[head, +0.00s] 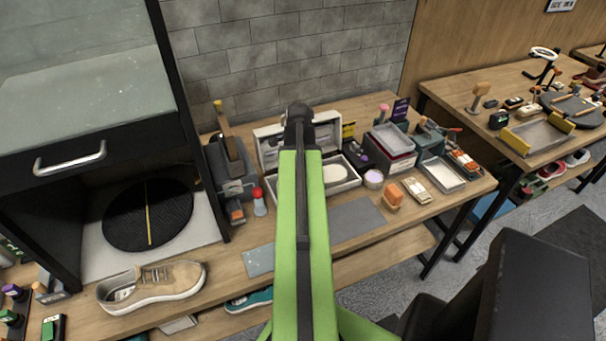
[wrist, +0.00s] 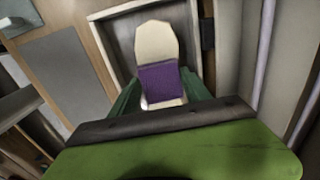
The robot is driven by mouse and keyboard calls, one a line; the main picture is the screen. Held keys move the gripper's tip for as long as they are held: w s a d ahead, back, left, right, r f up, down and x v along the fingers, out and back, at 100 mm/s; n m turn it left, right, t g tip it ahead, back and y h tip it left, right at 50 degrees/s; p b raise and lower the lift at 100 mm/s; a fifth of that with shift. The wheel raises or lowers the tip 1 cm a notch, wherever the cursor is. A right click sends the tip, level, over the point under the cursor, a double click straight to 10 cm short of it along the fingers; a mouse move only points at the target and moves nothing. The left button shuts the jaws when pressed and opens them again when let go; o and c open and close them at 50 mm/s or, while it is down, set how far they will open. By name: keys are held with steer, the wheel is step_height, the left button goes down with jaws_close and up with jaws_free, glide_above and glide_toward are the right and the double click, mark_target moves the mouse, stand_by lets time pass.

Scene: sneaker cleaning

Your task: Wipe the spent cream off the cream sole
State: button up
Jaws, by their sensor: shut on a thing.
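I cannot make out cream on the sole. The head view hides the gripper's tips behind my arm.
A tan sneaker (head: 152,286) stands at the bench's front left, beside an open black cabinet with a round dark turntable (head: 148,215). A grey mat (head: 355,219) lies in front of the box.

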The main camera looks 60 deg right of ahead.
step_height(320, 180, up, 6)
steer(key=p, duration=0.6)
step_height(320, 180, up, 3)
steer(key=p, duration=0.3)
steer(key=shift+r, duration=0.1)
